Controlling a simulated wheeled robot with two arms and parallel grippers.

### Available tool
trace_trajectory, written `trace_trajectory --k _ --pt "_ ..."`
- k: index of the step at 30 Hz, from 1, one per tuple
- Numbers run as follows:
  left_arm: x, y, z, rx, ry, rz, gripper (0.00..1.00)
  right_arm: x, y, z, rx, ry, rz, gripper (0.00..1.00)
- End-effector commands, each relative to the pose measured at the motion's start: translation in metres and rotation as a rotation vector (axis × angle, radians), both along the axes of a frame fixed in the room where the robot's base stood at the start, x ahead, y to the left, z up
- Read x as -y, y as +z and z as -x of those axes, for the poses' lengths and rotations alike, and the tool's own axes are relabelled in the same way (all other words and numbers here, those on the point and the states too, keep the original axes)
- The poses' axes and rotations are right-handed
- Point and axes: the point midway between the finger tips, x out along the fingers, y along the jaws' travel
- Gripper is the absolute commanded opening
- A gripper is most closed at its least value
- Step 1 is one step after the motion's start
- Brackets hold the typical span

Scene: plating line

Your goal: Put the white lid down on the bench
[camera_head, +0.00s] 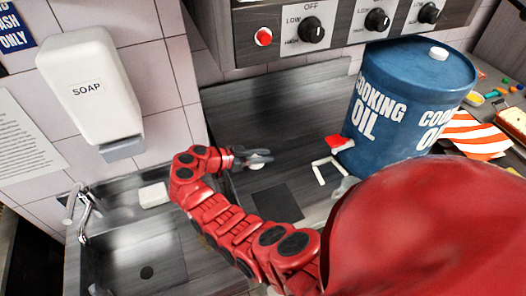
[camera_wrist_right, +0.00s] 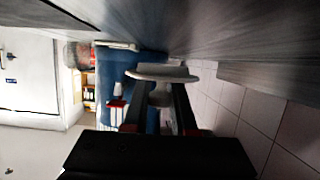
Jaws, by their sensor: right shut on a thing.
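My right gripper (camera_head: 248,157) is at the end of the red arm, over the grey bench (camera_head: 275,105) near its left end. In the wrist view the right gripper (camera_wrist_right: 160,100) is shut on the knob of the white lid (camera_wrist_right: 163,73). The lid's disc lies just beyond the fingertips, seen nearly edge-on. In the head view the lid (camera_head: 260,156) is small and partly hidden by the gripper. The gap between lid and bench cannot be judged. My left gripper does not show.
A blue cooking oil drum (camera_head: 385,125) stands on the right, with a white angled piece (camera_head: 328,170) and a red item (camera_head: 340,142) beside it. A dark square (camera_head: 278,202) lies on the bench. A sink (camera_head: 140,255) is at left. Bare bench lies behind the gripper.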

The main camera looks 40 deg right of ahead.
Motion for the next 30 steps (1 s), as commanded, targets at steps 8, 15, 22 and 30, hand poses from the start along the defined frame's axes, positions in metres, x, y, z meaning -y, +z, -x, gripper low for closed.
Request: trace_trajectory --k 8,15,22,30 --pt "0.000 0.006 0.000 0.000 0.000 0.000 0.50 0.004 -0.008 -0.005 -0.005 -0.001 0.000 0.00" --pt "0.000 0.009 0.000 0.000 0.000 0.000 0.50 0.004 -0.031 -0.006 -0.001 -0.001 0.001 0.00" --pt "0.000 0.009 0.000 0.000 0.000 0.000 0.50 0.004 -0.035 -0.006 0.003 0.000 0.001 0.00" --pt "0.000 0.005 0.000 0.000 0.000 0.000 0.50 0.004 -0.039 -0.005 0.002 -0.001 0.000 0.26"
